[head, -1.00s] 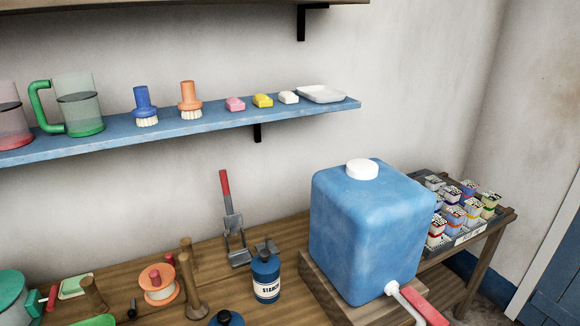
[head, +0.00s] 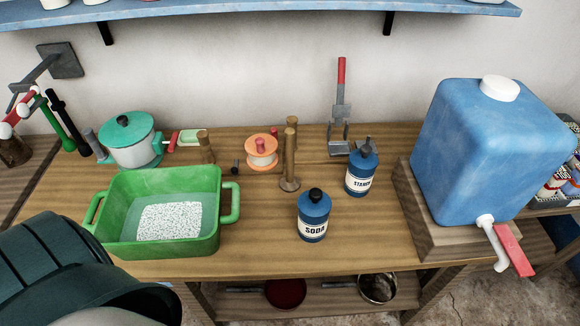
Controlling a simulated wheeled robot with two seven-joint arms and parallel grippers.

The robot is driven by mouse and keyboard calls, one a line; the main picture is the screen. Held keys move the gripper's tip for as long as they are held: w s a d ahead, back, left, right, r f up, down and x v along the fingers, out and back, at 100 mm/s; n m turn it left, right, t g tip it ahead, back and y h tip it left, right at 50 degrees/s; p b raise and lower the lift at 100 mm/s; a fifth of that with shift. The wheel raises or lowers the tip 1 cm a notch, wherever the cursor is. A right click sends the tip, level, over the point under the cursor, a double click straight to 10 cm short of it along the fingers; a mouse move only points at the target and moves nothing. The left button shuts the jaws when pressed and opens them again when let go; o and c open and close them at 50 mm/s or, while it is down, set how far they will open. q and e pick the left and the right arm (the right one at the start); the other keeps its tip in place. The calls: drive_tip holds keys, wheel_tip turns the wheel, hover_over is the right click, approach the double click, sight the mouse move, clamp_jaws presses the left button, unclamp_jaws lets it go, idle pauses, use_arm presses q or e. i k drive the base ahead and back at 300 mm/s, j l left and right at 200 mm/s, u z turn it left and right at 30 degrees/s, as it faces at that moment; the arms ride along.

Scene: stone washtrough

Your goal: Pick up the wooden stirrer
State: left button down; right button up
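I cannot pick out the wooden stirrer for certain. Two upright wooden pieces (head: 291,160) stand close together mid-table, one in front of the other, the front one on a round foot. A shorter wooden piece (head: 206,147) stands to their left, behind the green basin. Either could be a part of it or something else. The green basin (head: 110,238) has two handles and holds water with a white speckled patch. Neither of my grippers is in view.
A soda bottle (head: 313,222), a starch bottle (head: 361,174), an orange spool (head: 261,158) and a teal-lidded pot (head: 131,149) stand on the wooden table (head: 350,236). A blue water tank (head: 480,150) stands right. A dark ribbed shape covers the lower left corner.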

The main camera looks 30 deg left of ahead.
sight(289, 184)
drive_tip(key=u, duration=2)
drive_tip(key=j+z, duration=0.2)
drive_tip(key=z, duration=0.2)
drive_tip(key=j+z, duration=0.2)
drive_tip(key=z, duration=0.2)
drive_tip(key=k+j+z, duration=0.1)
drive_tip(key=j, duration=0.3)
drive_tip(key=k+j+z, duration=0.15)
drive_tip(key=j, duration=0.25)
drive_tip(key=k+j+z, duration=0.1)
drive_tip(key=j, duration=0.3)
drive_tip(key=k+j, duration=0.15)
drive_tip(key=j, duration=0.25)
drive_tip(key=k+j, duration=0.15)
drive_tip(key=j, duration=0.2)
